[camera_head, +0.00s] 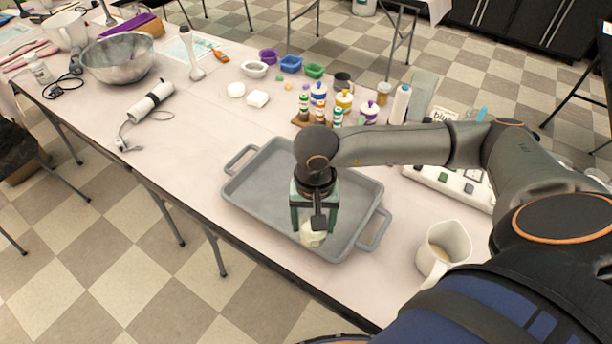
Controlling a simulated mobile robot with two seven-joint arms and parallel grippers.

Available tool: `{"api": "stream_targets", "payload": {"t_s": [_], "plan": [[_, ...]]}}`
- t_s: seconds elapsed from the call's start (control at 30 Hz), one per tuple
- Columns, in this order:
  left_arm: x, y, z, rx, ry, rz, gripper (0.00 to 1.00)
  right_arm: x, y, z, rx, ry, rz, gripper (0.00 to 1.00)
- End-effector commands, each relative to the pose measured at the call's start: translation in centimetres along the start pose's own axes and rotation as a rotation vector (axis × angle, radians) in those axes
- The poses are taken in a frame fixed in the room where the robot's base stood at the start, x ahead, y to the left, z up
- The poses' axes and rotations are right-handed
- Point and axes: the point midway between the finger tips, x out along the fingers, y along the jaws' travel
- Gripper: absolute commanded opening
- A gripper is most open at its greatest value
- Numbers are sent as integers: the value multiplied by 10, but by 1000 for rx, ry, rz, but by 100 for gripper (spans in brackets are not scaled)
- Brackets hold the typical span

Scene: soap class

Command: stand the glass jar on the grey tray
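The grey tray (262,192) lies on the white table, with a handle at each end. My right gripper (314,226) points down over the front right part of the tray. Its two greenish fingers are apart, one on either side of a small pale jar (312,239). The jar looks upright, low over the tray or on it; I cannot tell whether its base touches. The gripper hides its upper part, and I cannot tell whether the fingers press on it. My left gripper is not in view.
A beaker-like jug (442,250) stands right of the tray. Several small bottles (344,102) stand behind it, with coloured bowls (290,64) farther back. A stick blender (152,100) and a metal bowl (118,60) are at the left. The table between blender and tray is clear.

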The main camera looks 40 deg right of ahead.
Motion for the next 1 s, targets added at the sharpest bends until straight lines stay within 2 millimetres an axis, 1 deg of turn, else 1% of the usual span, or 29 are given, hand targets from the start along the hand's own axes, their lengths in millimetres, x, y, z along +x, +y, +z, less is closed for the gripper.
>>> {"api": "stream_targets", "payload": {"t_s": [0.03, 0.3, 0.5, 0.6, 0.7, 0.8, 0.93, 1.0], "plan": [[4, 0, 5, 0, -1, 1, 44, -2, 4, -4, 100, 1, -2, 5], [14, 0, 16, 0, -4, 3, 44, -24, 25, -18, 644, -1, -4, 5], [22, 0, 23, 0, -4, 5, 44, -40, 41, -26, 1030, 3, -5, 5], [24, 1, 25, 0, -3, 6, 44, -48, 48, -28, 1194, 6, -7, 5], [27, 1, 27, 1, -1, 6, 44, -54, 54, -30, 1322, 9, -10, 5], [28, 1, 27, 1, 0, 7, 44, -58, 58, -30, 1409, 12, -10, 5], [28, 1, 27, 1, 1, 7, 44, -60, 58, -33, 1466, 12, -11, 5], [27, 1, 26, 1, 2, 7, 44, -58, 53, -37, 1477, 9, -11, 5]]}}
